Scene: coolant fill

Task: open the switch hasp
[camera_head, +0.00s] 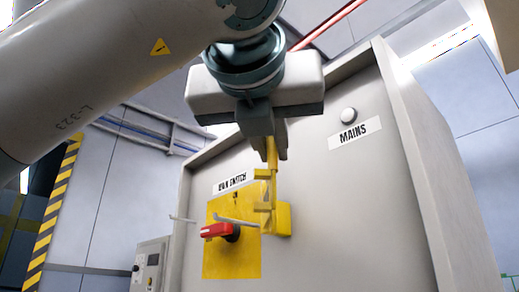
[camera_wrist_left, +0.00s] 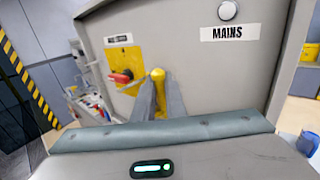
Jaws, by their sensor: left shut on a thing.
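The yellow switch hasp (camera_head: 271,196) stands out from the right edge of a yellow plate (camera_head: 230,262) on the grey cabinet front. A red switch handle (camera_head: 218,230) lies level on the plate, left of the hasp. My left gripper (camera_head: 276,152) comes down from above and is shut on the upper part of the hasp. In the left wrist view, the rounded yellow top of the hasp (camera_wrist_left: 158,75) shows between my two grey fingers (camera_wrist_left: 159,98). The fingers hide part of the hasp there. My right gripper is in neither view.
The grey cabinet (camera_head: 340,215) carries a MAINS label (camera_head: 354,131) with a round lamp (camera_head: 348,115) above it. Thin grey rods (camera_head: 237,222) stick out near the red handle. A small grey box (camera_head: 150,264) is at the left. Space before the cabinet looks clear.

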